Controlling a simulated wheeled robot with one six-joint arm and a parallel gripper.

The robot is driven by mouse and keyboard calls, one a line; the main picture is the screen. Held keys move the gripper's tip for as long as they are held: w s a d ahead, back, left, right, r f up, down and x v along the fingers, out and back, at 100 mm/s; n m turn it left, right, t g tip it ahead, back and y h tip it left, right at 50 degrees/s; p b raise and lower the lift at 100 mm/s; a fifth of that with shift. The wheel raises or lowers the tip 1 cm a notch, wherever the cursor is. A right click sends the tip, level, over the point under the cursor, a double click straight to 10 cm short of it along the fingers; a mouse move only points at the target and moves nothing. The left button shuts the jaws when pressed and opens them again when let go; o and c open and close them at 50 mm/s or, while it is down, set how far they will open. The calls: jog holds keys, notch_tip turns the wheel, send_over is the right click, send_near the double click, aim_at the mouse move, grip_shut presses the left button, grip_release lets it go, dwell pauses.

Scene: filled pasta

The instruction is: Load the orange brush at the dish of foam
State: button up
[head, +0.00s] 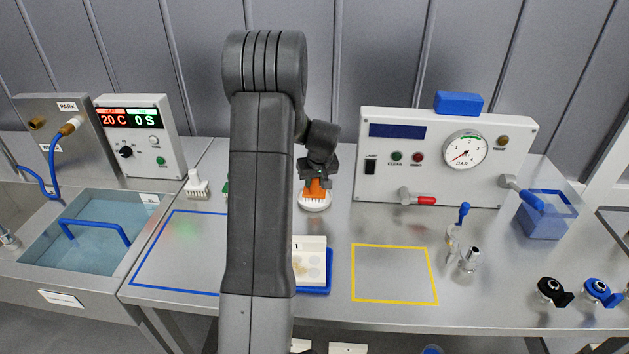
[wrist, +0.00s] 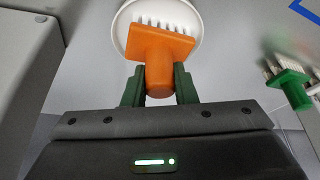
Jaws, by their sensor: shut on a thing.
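The orange brush (wrist: 158,55) is held by its handle between the green fingers of my gripper (wrist: 159,88) in the wrist view. Its white bristles point away from my gripper, over a round white dish (wrist: 122,28). In the head view the orange brush (head: 316,188) is upright, bristles down, at the white dish (head: 314,206). The bristle tips are at or just above the dish; I cannot tell if they touch. Foam cannot be told apart from the white dish. My gripper (head: 318,178) is partly hidden behind its own wrist in the head view.
A white brush (head: 197,186) stands left of my arm, and a green brush (wrist: 290,85) shows at the right in the wrist view. A gauge panel (head: 440,150) stands behind at right. A numbered white plate (head: 312,262) lies in front. The yellow-outlined area (head: 395,273) is clear.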

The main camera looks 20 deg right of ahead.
jog(key=shift+r+p, duration=1.35)
jog(key=shift+r, duration=2)
jog(key=shift+f, duration=0.1)
